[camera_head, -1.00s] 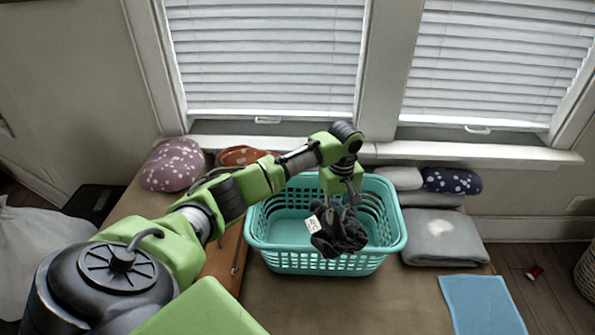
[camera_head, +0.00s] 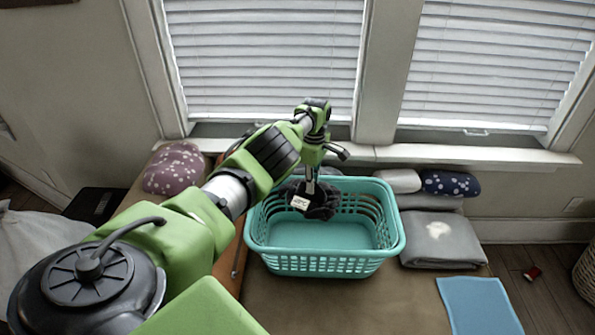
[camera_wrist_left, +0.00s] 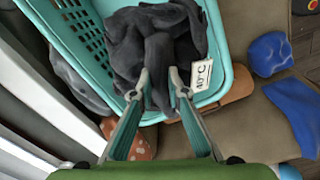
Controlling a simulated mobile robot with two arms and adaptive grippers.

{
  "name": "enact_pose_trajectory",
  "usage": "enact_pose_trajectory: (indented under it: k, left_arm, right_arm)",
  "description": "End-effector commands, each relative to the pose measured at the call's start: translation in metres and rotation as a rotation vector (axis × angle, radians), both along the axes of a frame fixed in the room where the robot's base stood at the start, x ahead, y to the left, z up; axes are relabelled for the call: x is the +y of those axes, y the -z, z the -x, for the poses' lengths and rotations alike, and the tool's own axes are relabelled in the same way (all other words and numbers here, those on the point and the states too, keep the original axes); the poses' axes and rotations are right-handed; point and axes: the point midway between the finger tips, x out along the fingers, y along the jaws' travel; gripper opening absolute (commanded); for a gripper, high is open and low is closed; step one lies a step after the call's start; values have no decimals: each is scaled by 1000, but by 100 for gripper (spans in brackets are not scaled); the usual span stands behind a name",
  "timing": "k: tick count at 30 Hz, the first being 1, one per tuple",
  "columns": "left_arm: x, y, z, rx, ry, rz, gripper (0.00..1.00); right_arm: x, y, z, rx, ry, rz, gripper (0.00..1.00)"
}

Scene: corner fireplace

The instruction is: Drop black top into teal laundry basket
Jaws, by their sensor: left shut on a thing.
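The black top (camera_head: 322,198) is a crumpled dark cloth with a white tag reading 40°C. My left gripper (camera_head: 309,188) is shut on it and holds it over the back left part of the teal laundry basket (camera_head: 325,266). In the left wrist view the fingertips of my left gripper (camera_wrist_left: 160,80) pinch the black top (camera_wrist_left: 150,40), which hangs in bunched folds. The teal basket (camera_wrist_left: 227,45) shows around the cloth there. The basket floor in the head view looks empty. My right gripper is not in view.
The basket stands on a brown bench below the window. Folded grey fabric (camera_head: 438,240) and a navy dotted cushion (camera_head: 450,183) lie to its right, a blue cloth (camera_head: 480,305) at front right. A purple dotted cushion (camera_head: 175,168) lies to its left.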

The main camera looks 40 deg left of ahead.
Motion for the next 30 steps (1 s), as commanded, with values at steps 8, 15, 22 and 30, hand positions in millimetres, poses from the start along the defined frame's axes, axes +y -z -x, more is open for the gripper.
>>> enact_pose_trajectory:
  k: [8,15,22,30]
  left_arm:
    - [11,-2,7,3,-102,-4,0]
    - [17,0,8,-4,-165,-3,0]
    - [30,5,17,-4,-303,-6,0]
    - [31,6,19,0,-350,-3,0]
  right_arm:
    - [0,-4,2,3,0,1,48]
    - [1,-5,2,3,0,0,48]
    - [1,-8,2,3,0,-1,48]
    - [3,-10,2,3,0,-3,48]
